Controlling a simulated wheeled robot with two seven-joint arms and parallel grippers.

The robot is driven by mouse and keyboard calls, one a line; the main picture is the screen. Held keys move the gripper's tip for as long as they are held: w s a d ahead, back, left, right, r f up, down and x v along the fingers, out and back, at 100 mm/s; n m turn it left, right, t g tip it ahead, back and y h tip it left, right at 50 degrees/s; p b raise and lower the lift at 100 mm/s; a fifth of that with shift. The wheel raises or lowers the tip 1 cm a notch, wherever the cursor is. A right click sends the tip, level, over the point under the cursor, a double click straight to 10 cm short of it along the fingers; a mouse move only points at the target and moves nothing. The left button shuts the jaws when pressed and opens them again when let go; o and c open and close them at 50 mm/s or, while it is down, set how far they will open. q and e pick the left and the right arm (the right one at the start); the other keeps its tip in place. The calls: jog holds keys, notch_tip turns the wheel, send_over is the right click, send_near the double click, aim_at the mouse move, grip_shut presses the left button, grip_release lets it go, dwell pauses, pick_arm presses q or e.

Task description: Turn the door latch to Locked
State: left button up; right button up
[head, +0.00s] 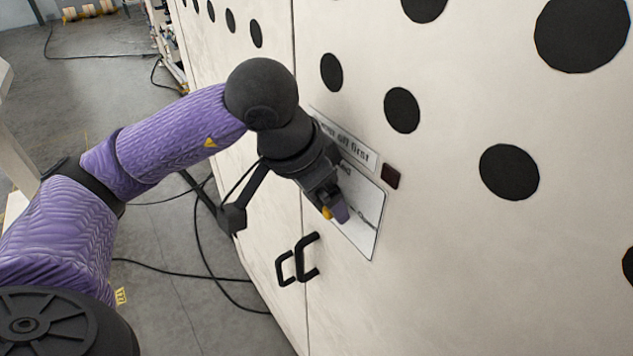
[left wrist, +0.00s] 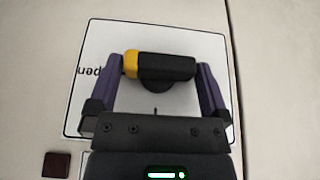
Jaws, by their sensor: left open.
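The door latch (left wrist: 165,66) is a black bar handle with a yellow end on a white label plate (left wrist: 97,40). In the left wrist view the bar lies roughly level in the picture, its yellow end to the left, beside the partly covered word "Open". My left gripper (left wrist: 168,78) is open, one purple finger near each end of the bar; I cannot tell whether they touch it. In the head view my left gripper (head: 338,212) is in front of the label plate (head: 366,228) and hides most of the latch. My right gripper is not in view.
Two black door handles (head: 297,260) sit below the plate, either side of the door seam. A small dark square (head: 390,176) is right of the plate, and a sign (head: 357,151) is above it. Cables lie on the grey floor (head: 170,280) at left.

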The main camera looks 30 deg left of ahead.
pick_arm(q)
jog(key=c, duration=1)
jog(key=shift+o, duration=0.2)
jog(key=shift+w+a+f+n+g+h+b, duration=0.15)
jog(key=shift+n+g+h+b, duration=0.15)
jog(key=shift+h+b, duration=0.55)
jog(key=shift+s+a+n+g+h+b, duration=0.1)
jog(key=shift+n+g+h+b, duration=0.15)
jog(key=shift+h+b, duration=0.55)
jog(key=shift+h, duration=0.45)
jog(key=shift+w+g+h+b, duration=0.1)
jog(key=shift+g+h+b, duration=0.15)
jog(key=shift+h+b, duration=0.25)
jog(key=shift+a+f+n+g+h+b, duration=0.1)
jog(key=shift+n+g+h+b, duration=0.15)
jog(key=shift+h+b, duration=0.55)
jog(key=shift+a+f+n+g+h+b, duration=0.1)
jog(key=shift+n+g+h+b, duration=0.1)
jog(key=shift+h+b, duration=0.55)
jog(key=shift+r+b, duration=0.15)
jog(key=shift+b, duration=0.25)
